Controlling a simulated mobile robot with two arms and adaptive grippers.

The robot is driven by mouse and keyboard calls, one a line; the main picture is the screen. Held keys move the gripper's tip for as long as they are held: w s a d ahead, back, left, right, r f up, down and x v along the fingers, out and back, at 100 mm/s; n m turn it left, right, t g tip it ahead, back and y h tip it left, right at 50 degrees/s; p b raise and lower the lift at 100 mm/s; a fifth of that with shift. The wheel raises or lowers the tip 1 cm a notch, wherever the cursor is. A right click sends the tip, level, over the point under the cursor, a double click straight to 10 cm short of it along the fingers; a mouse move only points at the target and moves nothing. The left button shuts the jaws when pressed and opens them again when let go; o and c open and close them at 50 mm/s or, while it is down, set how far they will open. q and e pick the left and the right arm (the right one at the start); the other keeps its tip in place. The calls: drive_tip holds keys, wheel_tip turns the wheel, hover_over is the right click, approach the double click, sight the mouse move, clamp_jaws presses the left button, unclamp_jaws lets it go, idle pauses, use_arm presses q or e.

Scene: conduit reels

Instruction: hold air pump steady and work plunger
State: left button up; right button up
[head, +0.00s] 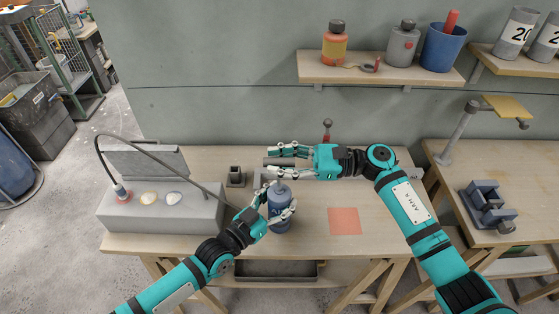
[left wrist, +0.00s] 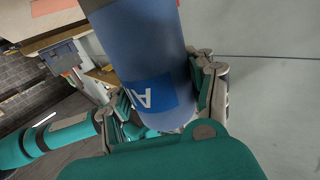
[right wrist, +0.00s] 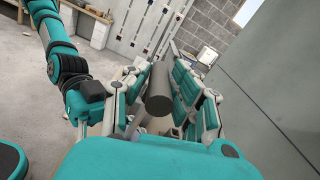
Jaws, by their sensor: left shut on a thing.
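The air pump is a blue upright cylinder (head: 279,222) on the wooden bench. It also shows in the left wrist view (left wrist: 143,50), with part of a label. My left gripper (head: 279,203) is shut on its body, one finger on each side. The plunger's dark grey bar handle (head: 275,161) is above the pump, lying sideways. My right gripper (head: 279,162) is open around the handle, fingers on both sides. In the right wrist view the handle (right wrist: 159,92) is seen end-on between the fingers, with gaps visible. The plunger rod is mostly hidden.
A grey box with a lamp (head: 160,212) stands on the left of the bench (head: 310,245). An orange square (head: 344,221) lies flat to the right. A shelf (head: 375,76) holds containers above.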

sight(280, 190)
clamp_jaws()
wheel_tip(280, 190, down, 8)
drive_tip(key=shift+d+r, duration=0.1)
drive_tip(key=shift+r, duration=0.15)
drive_tip(key=o, duration=0.5)
unclamp_jaws()
drive_tip(key=shift+f, duration=0.1)
